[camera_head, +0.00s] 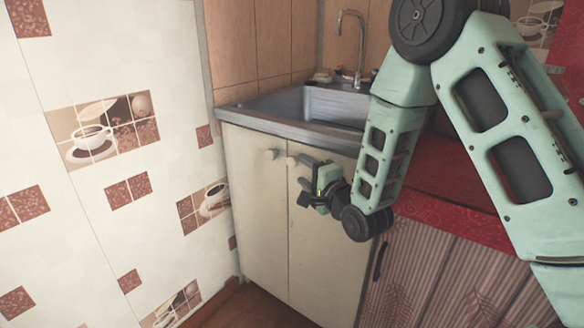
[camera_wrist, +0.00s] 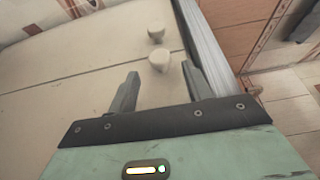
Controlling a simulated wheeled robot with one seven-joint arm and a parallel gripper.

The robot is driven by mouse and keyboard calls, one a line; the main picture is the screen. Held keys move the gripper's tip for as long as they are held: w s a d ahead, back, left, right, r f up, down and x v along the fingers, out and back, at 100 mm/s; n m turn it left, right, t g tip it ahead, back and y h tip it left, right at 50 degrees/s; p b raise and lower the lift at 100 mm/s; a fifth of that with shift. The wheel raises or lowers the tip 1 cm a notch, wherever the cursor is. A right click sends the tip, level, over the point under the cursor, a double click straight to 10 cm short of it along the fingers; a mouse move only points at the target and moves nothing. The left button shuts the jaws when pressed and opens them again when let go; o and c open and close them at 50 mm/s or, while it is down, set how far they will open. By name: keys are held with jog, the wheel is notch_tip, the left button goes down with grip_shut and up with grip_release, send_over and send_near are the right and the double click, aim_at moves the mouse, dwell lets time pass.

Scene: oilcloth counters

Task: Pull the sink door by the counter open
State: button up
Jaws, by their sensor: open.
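The cream sink cabinet has a left door (camera_head: 258,215) and a right door (camera_head: 318,260), both flush and shut. The left door's round knob (camera_head: 271,154) and the right door's knob (camera_head: 291,161) sit close together near the top, on either side of the seam. My gripper (camera_head: 303,180) is at the upper part of the right door, close to its knob. In the wrist view, my open fingers (camera_wrist: 160,69) point at the right door's knob (camera_wrist: 160,61), which shows just past and between the fingertips. The left door's knob (camera_wrist: 156,33) is farther off. I cannot tell whether a finger touches anything.
The metal sink (camera_head: 310,104) with its faucet (camera_head: 352,45) is above the doors. A tiled wall (camera_head: 90,190) stands close on the left. A counter with red oilcloth (camera_head: 450,212) and a striped cabinet (camera_head: 430,275) with a dark handle (camera_head: 380,261) are on the right.

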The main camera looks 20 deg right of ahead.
aim_at(295, 165)
jog(key=x, duration=0.6)
jog(key=shift+w+a, duration=0.15)
jog(key=shift+w, duration=0.15)
